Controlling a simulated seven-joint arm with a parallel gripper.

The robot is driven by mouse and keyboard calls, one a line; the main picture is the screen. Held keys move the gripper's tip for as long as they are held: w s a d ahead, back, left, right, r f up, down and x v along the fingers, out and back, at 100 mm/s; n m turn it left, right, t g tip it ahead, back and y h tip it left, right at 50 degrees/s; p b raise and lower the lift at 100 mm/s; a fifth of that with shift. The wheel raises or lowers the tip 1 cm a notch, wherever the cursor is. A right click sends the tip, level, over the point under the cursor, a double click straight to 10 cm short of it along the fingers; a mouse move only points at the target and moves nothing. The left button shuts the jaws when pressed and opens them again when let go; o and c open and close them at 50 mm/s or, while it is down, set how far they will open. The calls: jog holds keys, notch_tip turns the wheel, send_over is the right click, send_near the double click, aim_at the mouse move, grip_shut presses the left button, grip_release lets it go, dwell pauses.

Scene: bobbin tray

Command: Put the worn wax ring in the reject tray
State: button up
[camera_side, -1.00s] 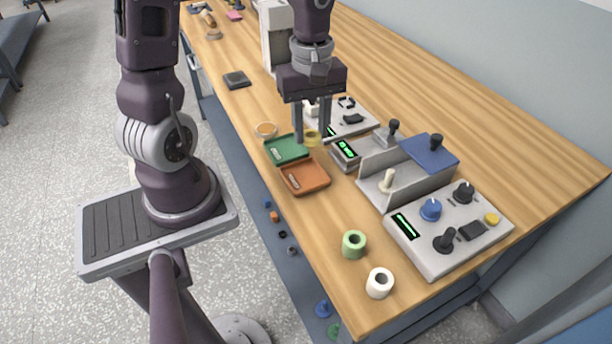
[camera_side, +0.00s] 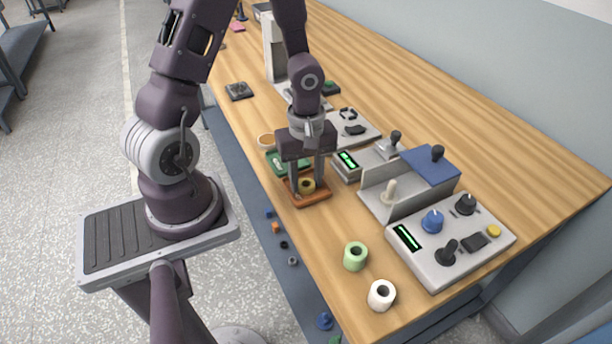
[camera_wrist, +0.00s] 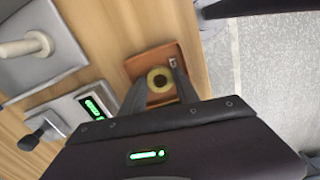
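The worn wax ring, dull yellow with a dark hole, (camera_side: 307,186) is between the two fingers of my gripper (camera_side: 306,182), and both fingers appear to touch its sides. It also shows in the wrist view (camera_wrist: 160,79), with a finger on each side. The ring is over the orange-brown tray (camera_side: 312,202), inside its outline, low down; I cannot tell whether it touches the tray floor. The tray has a small pale label, visible in the wrist view (camera_wrist: 172,62). I take this tray for the reject tray.
A green tray (camera_side: 274,159) adjoins the orange one, partly behind my gripper. A grey device with a green display (camera_side: 346,160) stands close to the right. A green spool (camera_side: 355,256) and white spool (camera_side: 381,295) stand nearer the front edge.

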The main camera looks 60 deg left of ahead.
jog(key=shift+r, duration=0.1)
notch_tip(320, 180, up, 12)
jog(key=s+d+r+m+t, duration=0.2)
jog(key=s+r+m, duration=0.1)
jog(key=r+m, duration=0.1)
jog(key=s+d+r+m+t, duration=0.1)
jog(key=s+d+r+m, duration=0.2)
jog(key=m, duration=0.4)
jog(key=s+d+r+m+t, duration=0.2)
jog(key=s+d+r+m, duration=0.1)
jog(key=s+r+m, duration=0.1)
jog(key=shift+d+r+m+t, duration=0.15)
jog(key=shift+r+m+t, duration=0.15)
jog(key=shift+r+m, duration=0.4)
